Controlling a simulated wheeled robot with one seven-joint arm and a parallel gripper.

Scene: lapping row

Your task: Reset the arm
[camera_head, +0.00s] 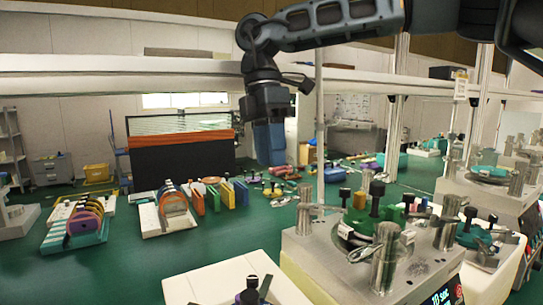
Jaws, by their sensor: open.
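My arm reaches in from the top right and bends down at its left end. My gripper (269,160) hangs from it, pointing down, near the middle of the view. Its blue-grey fingers look open, and I see nothing held between them. It is in the air, apart from the lapping machine (325,262) at the front right. The gap between the fingers is hard to make out from this angle.
Metal cylinders (386,255) and dark-knobbed parts stand on the machine. A white surface (205,283) is at the front. A white beam (120,64) crosses behind my arm.

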